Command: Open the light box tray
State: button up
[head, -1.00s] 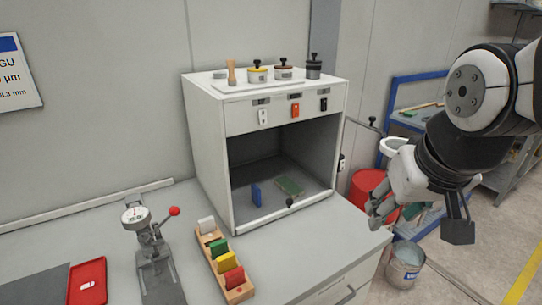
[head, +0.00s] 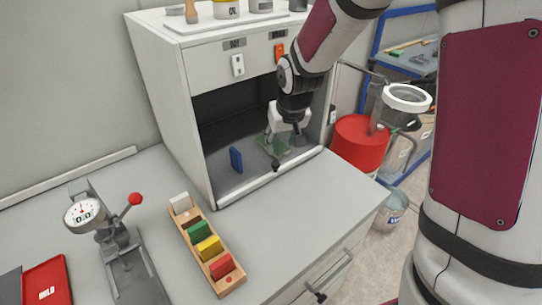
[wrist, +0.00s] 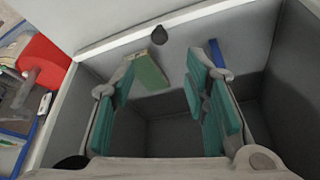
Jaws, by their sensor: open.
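The light box (head: 172,85) is a white cabinet with an open dark-grey front. Its tray (head: 250,188) forms the floor of the opening, with a small black knob (head: 276,166) on the front lip. The knob also shows in the wrist view (wrist: 159,36), ahead of the fingertips and apart from them. My gripper (head: 275,147) is at the right part of the opening, above and behind the knob. In the wrist view its teal-padded fingers (wrist: 160,72) are spread wide with nothing held. A green block (wrist: 150,72) lies on the tray near the left finger.
The bench in front of the box is clear. A red drum (head: 358,148) stands at right.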

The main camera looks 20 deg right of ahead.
aim_at(276, 163)
jog(key=x, duration=1.2)
jog(key=shift+f, duration=0.15)
grip_shut()
